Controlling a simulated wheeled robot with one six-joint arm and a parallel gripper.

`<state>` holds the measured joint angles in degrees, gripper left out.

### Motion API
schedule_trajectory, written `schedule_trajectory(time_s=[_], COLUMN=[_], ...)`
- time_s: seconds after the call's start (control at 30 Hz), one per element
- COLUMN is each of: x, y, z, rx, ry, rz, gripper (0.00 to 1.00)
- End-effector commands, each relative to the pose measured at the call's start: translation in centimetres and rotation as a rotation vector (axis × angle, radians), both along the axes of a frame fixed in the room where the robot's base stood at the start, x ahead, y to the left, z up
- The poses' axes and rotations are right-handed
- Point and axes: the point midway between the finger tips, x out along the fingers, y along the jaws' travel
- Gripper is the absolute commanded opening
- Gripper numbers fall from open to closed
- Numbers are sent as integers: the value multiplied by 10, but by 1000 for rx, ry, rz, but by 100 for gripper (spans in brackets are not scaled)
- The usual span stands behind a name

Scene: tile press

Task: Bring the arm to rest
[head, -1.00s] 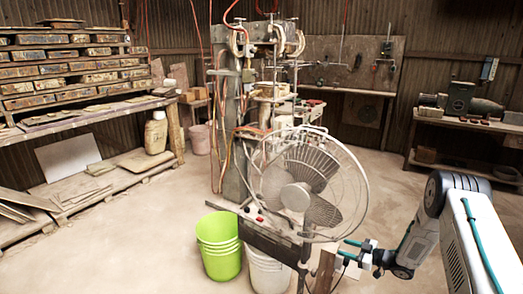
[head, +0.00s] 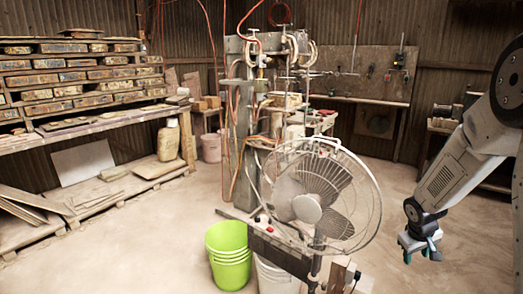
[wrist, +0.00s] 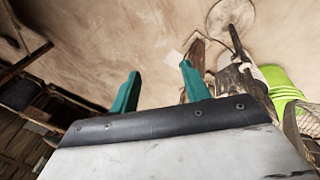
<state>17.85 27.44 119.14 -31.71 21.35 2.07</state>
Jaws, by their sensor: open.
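My gripper (head: 421,256) hangs at the right of the head view, below my bent arm, to the right of the fan and apart from it. In the wrist view its two teal fingers (wrist: 158,88) are spread with nothing between them. The tile press (head: 243,130) stands in the middle of the head view, with hoses and a metal frame. A large caged fan (head: 318,195) stands in front of the press.
A lime green bucket stack (head: 229,255) and a white bucket (head: 277,275) stand beside the press foot. A shelf rack (head: 70,125) fills the left wall. A tool board (head: 360,72) hangs at the back. The floor (head: 130,250) at front left is clear.

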Motion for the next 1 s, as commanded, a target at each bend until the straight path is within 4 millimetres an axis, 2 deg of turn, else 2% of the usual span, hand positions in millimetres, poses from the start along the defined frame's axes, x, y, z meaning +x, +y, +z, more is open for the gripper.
schedule_trajectory(time_s=[0.03,0.2,0.5,0.8,1.0], x=[-15,-69,-167,-257,-304], y=[8,37,97,155,184], z=[20,70,142,192,213], rx=[-1,20,97,198,256], ry=[22,115,236,288,255], rz=[-27,-120,-229,-260,-239], gripper=[47,47,47,47,47])
